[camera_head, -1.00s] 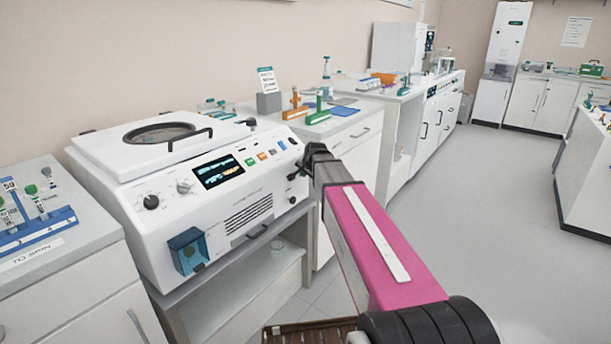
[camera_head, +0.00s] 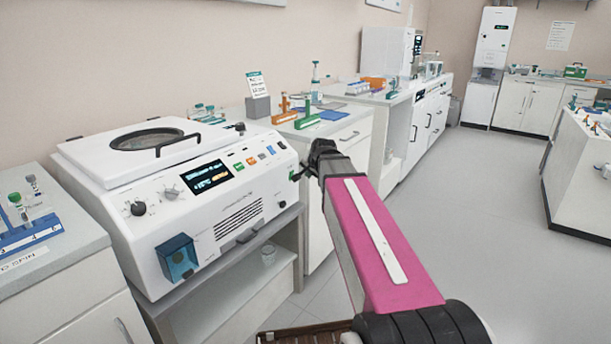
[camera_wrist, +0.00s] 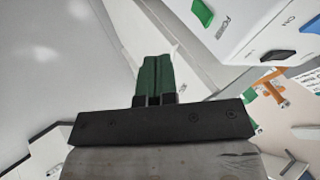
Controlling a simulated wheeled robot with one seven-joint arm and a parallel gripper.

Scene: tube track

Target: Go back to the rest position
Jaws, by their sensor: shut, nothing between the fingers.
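My gripper (camera_wrist: 157,80) shows in the wrist view with its two green fingers side by side, shut, with nothing between them. In the head view my pink arm reaches forward, and its dark end is close to the right front of the white centrifuge (camera_head: 255,205). The fingers themselves are hard to make out there. The centrifuge has a lid with a round window, a lit display (camera_head: 211,178) and coloured buttons.
A counter on the left holds a blue tube rack (camera_head: 28,232). Behind the centrifuge, a counter bears an orange rack (camera_head: 284,115), a green rack (camera_head: 307,121) and a grey sign holder (camera_head: 258,106). The floor (camera_head: 480,190) on the right is open up to a white island (camera_head: 577,180).

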